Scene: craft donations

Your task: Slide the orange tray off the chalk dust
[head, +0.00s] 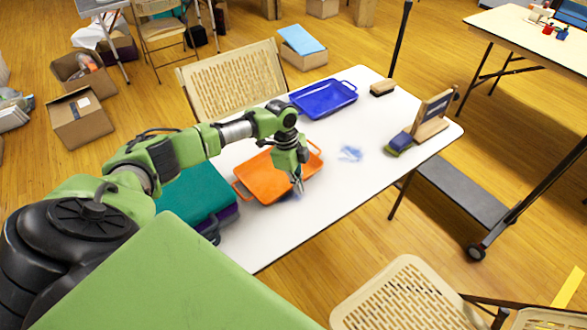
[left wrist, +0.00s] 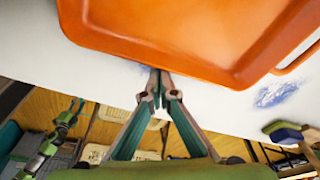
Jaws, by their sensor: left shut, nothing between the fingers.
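The orange tray (head: 262,184) lies on the white table, and its front edge and one handle fill the top of the left wrist view (left wrist: 190,30). My left gripper (head: 298,188) is shut and empty, fingertips together (left wrist: 160,82) at the tray's near edge; I cannot tell whether they touch it. A blue chalk dust smear (head: 350,153) lies on bare table right of the tray, also in the left wrist view (left wrist: 275,95). More bluish dust (left wrist: 128,66) shows beside the tray's edge near the fingertips. My right gripper (left wrist: 74,106) appears small, far left; its fingers are unclear.
A blue-and-green eraser (head: 399,144) sits by a wooden stand (head: 432,122) at right. A teal case (head: 195,190) is left of the orange tray. The table's near right stretch is clear.

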